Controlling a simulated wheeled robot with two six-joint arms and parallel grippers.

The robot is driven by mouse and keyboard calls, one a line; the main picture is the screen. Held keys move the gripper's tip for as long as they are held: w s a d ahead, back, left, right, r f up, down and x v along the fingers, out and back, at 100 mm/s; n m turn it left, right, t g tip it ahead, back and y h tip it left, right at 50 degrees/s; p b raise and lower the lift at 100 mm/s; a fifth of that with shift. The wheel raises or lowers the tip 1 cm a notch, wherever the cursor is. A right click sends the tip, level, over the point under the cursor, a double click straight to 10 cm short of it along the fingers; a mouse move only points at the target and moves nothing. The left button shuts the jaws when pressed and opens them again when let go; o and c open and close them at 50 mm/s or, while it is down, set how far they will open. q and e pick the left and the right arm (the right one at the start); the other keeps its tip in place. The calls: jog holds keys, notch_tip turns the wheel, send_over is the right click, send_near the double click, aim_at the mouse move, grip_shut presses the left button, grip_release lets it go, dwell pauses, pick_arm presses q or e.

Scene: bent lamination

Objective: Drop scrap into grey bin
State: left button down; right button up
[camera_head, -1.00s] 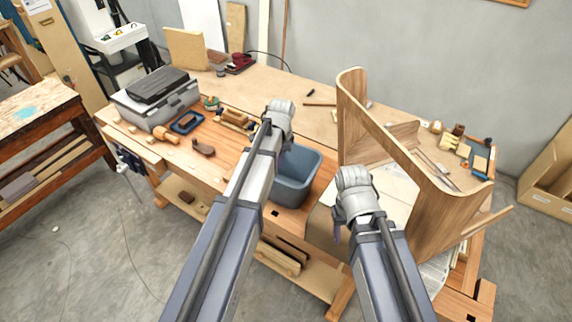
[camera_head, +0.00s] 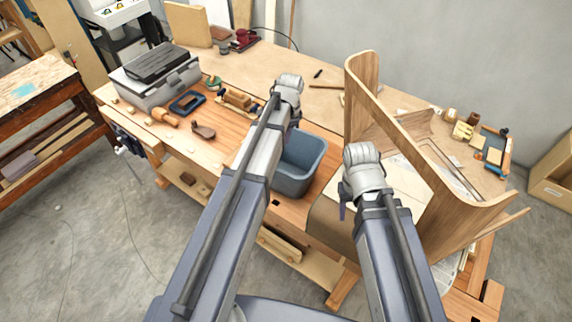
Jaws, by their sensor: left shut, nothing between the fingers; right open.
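The grey bin (camera_head: 302,165) is an open blue-grey tub near the front edge of the workbench, between my two arms. What I see of its inside looks empty, but my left arm covers its left side. My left gripper (camera_head: 290,108) is over the bench behind the bin's upper left edge, shut and empty, its fingers mostly hidden by the wrist. My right gripper (camera_head: 343,203) is open, right of the bin and in front of the curved wood piece, its fingers largely hidden. I cannot pick out which piece is the scrap.
A tall bent wood lamination (camera_head: 430,165) stands on the right of the bench (camera_head: 222,148). A grey toolbox (camera_head: 157,80), a mallet (camera_head: 165,117) and a plane (camera_head: 238,100) lie at the left. Small blocks (camera_head: 463,131) lie at the far right.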

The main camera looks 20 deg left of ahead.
notch_tip(320, 180, down, 4)
jog(key=b, duration=0.3)
jog(key=shift+f, duration=0.1)
pick_arm(q)
notch_tip(320, 180, down, 4)
jog(key=shift+f, duration=0.1)
jog(key=shift+s, duration=0.1)
pick_arm(e)
jog(key=shift+s, duration=0.1)
pick_arm(q)
jog(key=c, duration=1.1)
grip_release()
jog(key=shift+o, duration=0.2)
jog(key=shift+r, duration=0.2)
pick_arm(e)
jog(key=shift+r, duration=0.2)
pick_arm(q)
notch_tip(320, 180, up, 8)
jog(key=p, duration=0.7)
jog(key=shift+s+d+f, duration=0.25)
jog(key=shift+s+d, duration=0.05)
jog(key=shift+s, duration=0.05)
pick_arm(e)
notch_tip(320, 180, up, 8)
jog(key=shift+f, duration=0.25)
